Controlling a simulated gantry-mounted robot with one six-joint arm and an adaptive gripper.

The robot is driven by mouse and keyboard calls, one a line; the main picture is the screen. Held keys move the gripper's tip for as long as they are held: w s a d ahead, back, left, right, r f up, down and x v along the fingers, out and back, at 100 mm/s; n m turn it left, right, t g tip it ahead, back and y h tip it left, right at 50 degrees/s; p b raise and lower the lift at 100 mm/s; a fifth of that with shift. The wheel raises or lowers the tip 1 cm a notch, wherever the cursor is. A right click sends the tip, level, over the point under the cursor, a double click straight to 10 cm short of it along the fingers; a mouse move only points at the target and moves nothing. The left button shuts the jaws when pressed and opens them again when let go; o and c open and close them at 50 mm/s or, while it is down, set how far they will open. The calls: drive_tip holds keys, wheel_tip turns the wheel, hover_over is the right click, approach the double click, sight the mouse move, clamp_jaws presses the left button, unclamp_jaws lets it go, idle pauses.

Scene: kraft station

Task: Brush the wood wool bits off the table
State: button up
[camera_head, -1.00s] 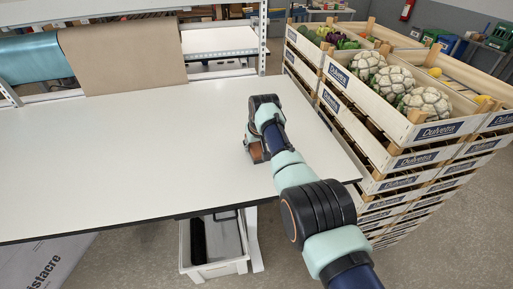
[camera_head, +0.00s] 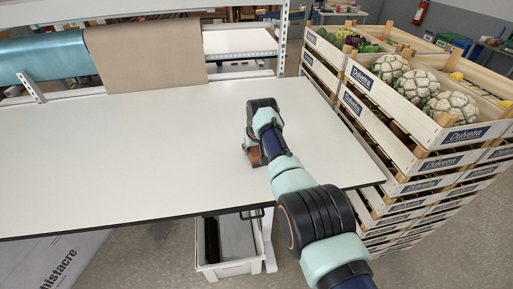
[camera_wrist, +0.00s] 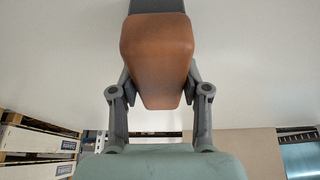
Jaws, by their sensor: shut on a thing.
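My gripper (camera_wrist: 160,86) is shut on a brush with a brown, wood-coloured body (camera_wrist: 157,48) and a dark grey part at its far end. In the head view the brush's brown side (camera_head: 254,157) shows low at my wrist, over the right part of the white table (camera_head: 120,150). I cannot tell whether it touches the tabletop. I make out no wood wool bits on the visible tabletop; my arm hides a patch of it.
A white bin (camera_head: 229,270) with something dark inside stands below the table's front edge. Stacked wooden crates (camera_head: 420,165) with cauliflowers on top stand close to the table's right edge. Brown paper (camera_head: 147,55) and a teal roll (camera_head: 42,58) are at the back. The tabletop's left side is clear.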

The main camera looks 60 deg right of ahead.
drive_tip(key=r+p, duration=0.1)
drive_tip(key=r, duration=0.1)
drive_tip(key=r+p, duration=0.1)
drive_tip(key=r, duration=0.1)
drive_tip(key=shift+w+a+p, duration=0.1)
drive_tip(key=shift+w+p, duration=0.1)
drive_tip(key=shift+p, duration=0.15)
drive_tip(key=shift+a+r+p, duration=0.1)
drive_tip(key=shift+r+p, duration=0.6)
drive_tip(key=shift+r, duration=0.05)
drive_tip(key=shift+r+p, duration=1.25)
drive_tip(key=shift+r, duration=0.15)
